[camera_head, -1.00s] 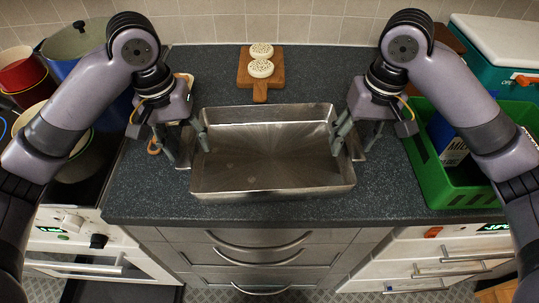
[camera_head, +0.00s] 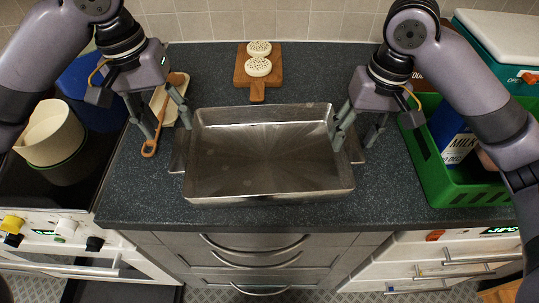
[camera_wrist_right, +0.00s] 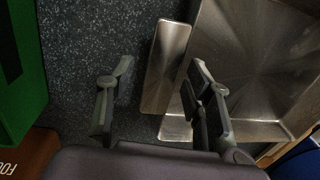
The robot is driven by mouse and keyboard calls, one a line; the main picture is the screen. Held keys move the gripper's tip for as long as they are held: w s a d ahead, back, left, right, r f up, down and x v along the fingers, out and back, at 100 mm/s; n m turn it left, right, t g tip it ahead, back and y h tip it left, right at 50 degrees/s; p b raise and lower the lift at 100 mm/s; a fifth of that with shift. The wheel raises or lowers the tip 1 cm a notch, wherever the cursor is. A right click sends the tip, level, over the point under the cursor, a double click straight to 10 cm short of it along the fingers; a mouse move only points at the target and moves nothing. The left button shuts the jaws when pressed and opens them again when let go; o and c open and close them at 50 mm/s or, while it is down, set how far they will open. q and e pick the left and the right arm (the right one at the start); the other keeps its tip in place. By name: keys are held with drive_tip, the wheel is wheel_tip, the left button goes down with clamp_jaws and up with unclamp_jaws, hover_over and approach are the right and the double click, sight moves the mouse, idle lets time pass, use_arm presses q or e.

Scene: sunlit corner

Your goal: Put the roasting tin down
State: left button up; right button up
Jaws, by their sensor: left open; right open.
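The roasting tin (camera_head: 265,190) is a shiny, empty rectangular metal pan. It sits level on the dark speckled worktop (camera_head: 300,72), with a flat handle at each short end. My left gripper (camera_head: 168,127) is open and empty, above and to the left of the left handle (camera_head: 177,152), near the wooden spoon. My right gripper (camera_head: 357,145) is open at the right end of the tin. In the right wrist view its fingers (camera_wrist_right: 157,103) are on either side of the right handle (camera_wrist_right: 165,65), one over the tin's wall side; I cannot tell whether they touch.
A wooden board (camera_head: 258,92) with two round pale pieces lies behind the tin. A green crate (camera_head: 440,180) with a milk carton (camera_head: 453,140) stands right. A wooden spoon (camera_head: 151,143) lies left, beside the hob with pots (camera_head: 50,135). The drawer-side worktop edge is close in front.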

use_arm(q)
drive_tip(key=shift+s+a+r, duration=0.15)
drive_tip(key=shift+s+r, duration=0.1)
drive_tip(key=shift+s, duration=0.05)
use_arm(e)
drive_tip(key=r, duration=0.2)
drive_tip(key=s+r, duration=0.1)
drive_tip(key=r, duration=0.2)
drive_tip(key=shift+r, duration=0.6)
use_arm(q)
drive_tip(key=shift+w, duration=0.2)
use_arm(e)
drive_tip(key=shift+d+r, duration=0.15)
drive_tip(key=shift+r, duration=0.05)
use_arm(q)
drive_tip(key=shift+s, duration=0.1)
use_arm(e)
drive_tip(key=shift+r, duration=0.1)
